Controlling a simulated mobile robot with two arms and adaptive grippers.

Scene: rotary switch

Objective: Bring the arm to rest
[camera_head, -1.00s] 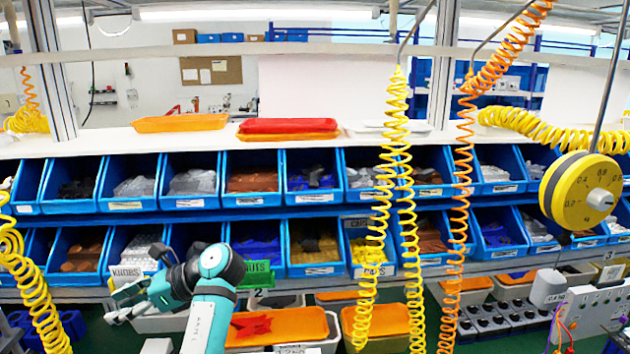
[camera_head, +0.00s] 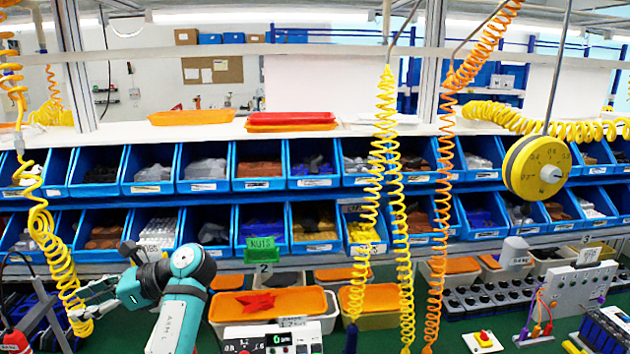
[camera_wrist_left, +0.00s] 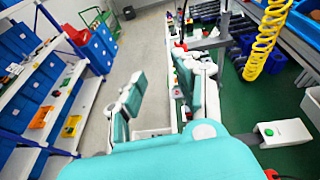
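My left arm (camera_head: 185,300) comes up from the bottom left of the head view, teal and dark grey. Its left gripper (camera_head: 84,302) points left, in front of the lower bins and near a yellow coiled hose. In the left wrist view the two fingers of my left gripper (camera_wrist_left: 163,92) stand apart with a gap between them, and nothing is held. The yellow round dial (camera_head: 525,165) with a number scale and a grey hub hangs on a rod at the right, well away from the gripper. My right gripper does not show.
Two rows of blue bins (camera_head: 200,172) cross the shelf. Coiled yellow (camera_head: 385,200) and orange hoses (camera_head: 447,190) hang in the middle. A green NUTS label (camera_head: 262,249), a grey control panel (camera_head: 575,290) and a yellow box with a red button (camera_head: 483,340) are lower down.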

